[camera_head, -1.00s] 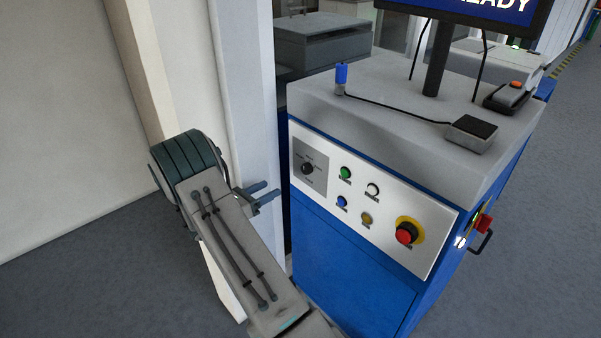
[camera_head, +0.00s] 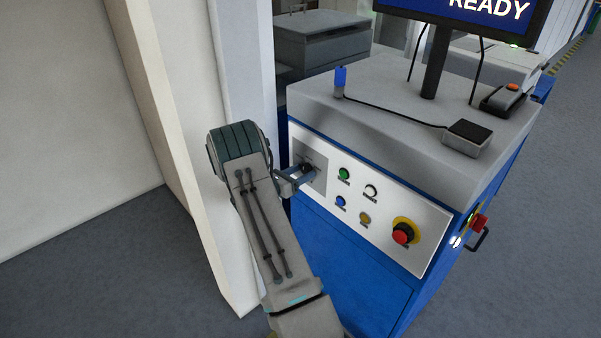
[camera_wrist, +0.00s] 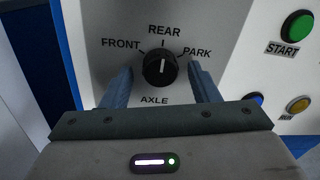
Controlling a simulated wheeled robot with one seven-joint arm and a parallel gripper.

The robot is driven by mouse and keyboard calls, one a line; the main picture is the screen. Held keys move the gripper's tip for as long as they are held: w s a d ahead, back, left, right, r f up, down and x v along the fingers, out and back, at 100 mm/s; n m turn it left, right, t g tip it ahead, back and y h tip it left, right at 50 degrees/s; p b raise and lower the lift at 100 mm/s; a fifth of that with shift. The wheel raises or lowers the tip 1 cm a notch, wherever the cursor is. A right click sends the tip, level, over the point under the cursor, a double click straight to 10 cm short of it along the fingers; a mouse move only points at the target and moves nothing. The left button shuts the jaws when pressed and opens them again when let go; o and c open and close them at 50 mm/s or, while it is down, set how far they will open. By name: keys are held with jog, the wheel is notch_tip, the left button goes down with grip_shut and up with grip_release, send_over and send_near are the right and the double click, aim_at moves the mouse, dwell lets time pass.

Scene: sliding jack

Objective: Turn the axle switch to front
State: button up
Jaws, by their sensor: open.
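The axle switch (camera_wrist: 159,68) is a round black knob with a white mark on a grey plate labelled FRONT, REAR and PARK. In the wrist view its mark points up, toward REAR. In the head view the switch (camera_head: 307,169) is at the panel's left end. My gripper (camera_wrist: 160,78) is open, its two blue-grey fingers on the left and right of the knob, with gaps visible on both sides. In the head view my gripper (camera_head: 300,177) is at the switch plate; whether a fingertip touches the panel I cannot tell.
Right of the switch are a green START button (camera_wrist: 298,26), a white button (camera_head: 371,191), a blue button (camera_head: 341,202), a yellow button (camera_head: 364,218) and a red emergency stop (camera_head: 402,234). A white pillar (camera_head: 240,70) stands left of the blue cabinet (camera_head: 345,290).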

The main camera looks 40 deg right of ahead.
jog(key=c, duration=1)
jog(key=n, duration=0.5)
jog(key=shift+s+r+n, duration=0.1)
jog(key=shift+n, duration=0.2)
jog(key=n+p, duration=0.1)
jog(key=n, duration=0.2)
jog(key=shift+p, duration=0.3)
jog(key=shift+s+n+h+p, duration=0.1)
jog(key=shift+n+h+p, duration=0.3)
jog(key=shift+n, duration=1.3)
